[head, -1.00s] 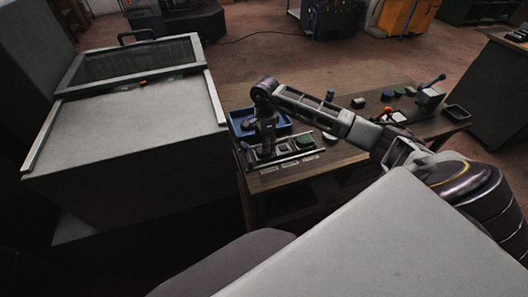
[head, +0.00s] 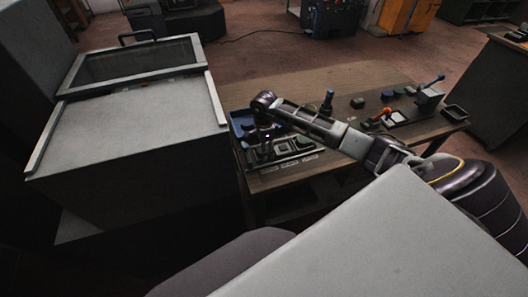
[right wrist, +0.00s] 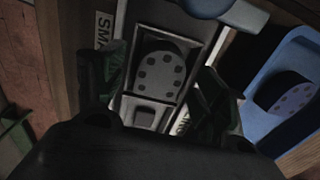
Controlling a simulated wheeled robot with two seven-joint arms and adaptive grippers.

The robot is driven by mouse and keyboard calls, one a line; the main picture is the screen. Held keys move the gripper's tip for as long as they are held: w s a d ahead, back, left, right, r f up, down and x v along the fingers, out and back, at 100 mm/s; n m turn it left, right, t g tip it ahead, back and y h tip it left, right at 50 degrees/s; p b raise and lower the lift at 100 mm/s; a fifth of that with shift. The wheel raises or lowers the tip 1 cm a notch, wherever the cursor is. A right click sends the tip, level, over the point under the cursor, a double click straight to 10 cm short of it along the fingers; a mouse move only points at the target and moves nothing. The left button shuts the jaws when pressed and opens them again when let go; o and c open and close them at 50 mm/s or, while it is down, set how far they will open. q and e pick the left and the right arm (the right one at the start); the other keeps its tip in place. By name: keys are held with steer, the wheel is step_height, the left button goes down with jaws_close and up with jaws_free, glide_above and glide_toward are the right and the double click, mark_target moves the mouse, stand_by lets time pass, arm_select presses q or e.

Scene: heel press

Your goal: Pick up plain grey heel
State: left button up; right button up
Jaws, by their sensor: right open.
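In the right wrist view, a grey heel (right wrist: 160,75) with several dark dots on its face lies in a framed compartment of the tray. My right gripper (right wrist: 163,88) is open, with one finger on each side of that compartment and nothing held. I cannot tell whether the fingers touch the heel or the frame. A smaller grey piece (right wrist: 145,113) sits in the compartment below it in the picture. In the head view my right gripper (head: 266,150) points down over the sorting tray (head: 300,155), and the arm hides part of it. My left gripper is not in view.
A blue bin (head: 238,120) stands behind the tray; in the right wrist view it holds a dark heel with a dotted pale face (right wrist: 290,95). A dark upright tool (head: 327,101) and a lever press (head: 428,98) stand on the wooden bench. A large grey cabinet (head: 130,120) is at left.

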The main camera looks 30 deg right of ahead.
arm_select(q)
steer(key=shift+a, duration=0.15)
arm_select(e)
steer(key=c, duration=1.1)
steer(key=shift+r, duration=0.1)
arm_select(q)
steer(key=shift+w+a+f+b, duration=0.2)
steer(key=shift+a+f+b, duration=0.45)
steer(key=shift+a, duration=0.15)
arm_select(e)
step_height(320, 180, up, 10)
steer(key=shift+f, duration=0.1)
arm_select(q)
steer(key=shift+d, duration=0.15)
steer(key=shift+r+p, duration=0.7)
arm_select(e)
step_height(320, 180, up, 3)
steer(key=shift+r, duration=0.1)
